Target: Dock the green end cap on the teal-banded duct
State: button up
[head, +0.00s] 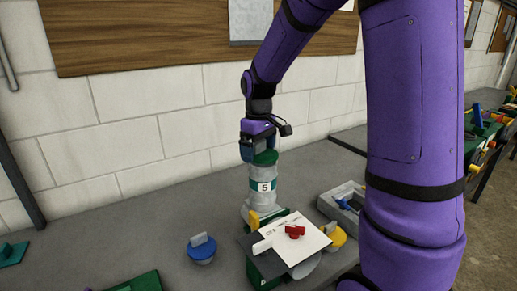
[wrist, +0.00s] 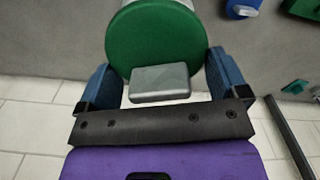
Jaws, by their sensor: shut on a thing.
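The green end cap (head: 265,157) is at the top of the upright grey duct (head: 264,205) with a teal band (head: 267,186) marked 5. My gripper (head: 258,148) is above the duct, shut on the cap. In the wrist view, the cap's round green face (wrist: 157,38) and grey block handle (wrist: 160,83) lie between the blue fingers of my gripper (wrist: 160,72). A pale piece of the duct shows behind the cap's upper edge. The cap hides the duct's mouth, and I cannot tell whether the cap is fully seated.
A blue cap (head: 202,252) lies left of the duct. In front are a white sheet (head: 290,249) with a red piece (head: 294,231) and a yellow cap (head: 337,237). A grey tray (head: 328,207) stands at right. The block wall (head: 150,130) is behind; the bench's left is mostly clear.

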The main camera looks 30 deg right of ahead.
jog(key=shift+f, duration=0.5)
dwell(0.4)
jog(key=o, duration=0.6)
jog(key=shift+r, duration=5.45)
jog(key=shift+s+a+r, duration=0.1)
jog(key=shift+s+r, duration=0.05)
jog(key=shift+s, duration=0.1)
jog(key=s+a+r+m+t, duration=0.1)
jog(key=s+a, duration=0.1)
jog(key=s, duration=0.6)
jog(key=s+a+m+t, duration=0.1)
jog(key=s+a+t, duration=0.1)
jog(key=s, duration=0.6)
jog(key=s+a+r+m+t, duration=0.1)
jog(key=s+a+t, duration=0.1)
jog(key=s, duration=0.6)
jog(key=shift+s+r+m, duration=0.25)
jog(key=shift+r+m, duration=0.1)
jog(key=shift+m, duration=0.05)
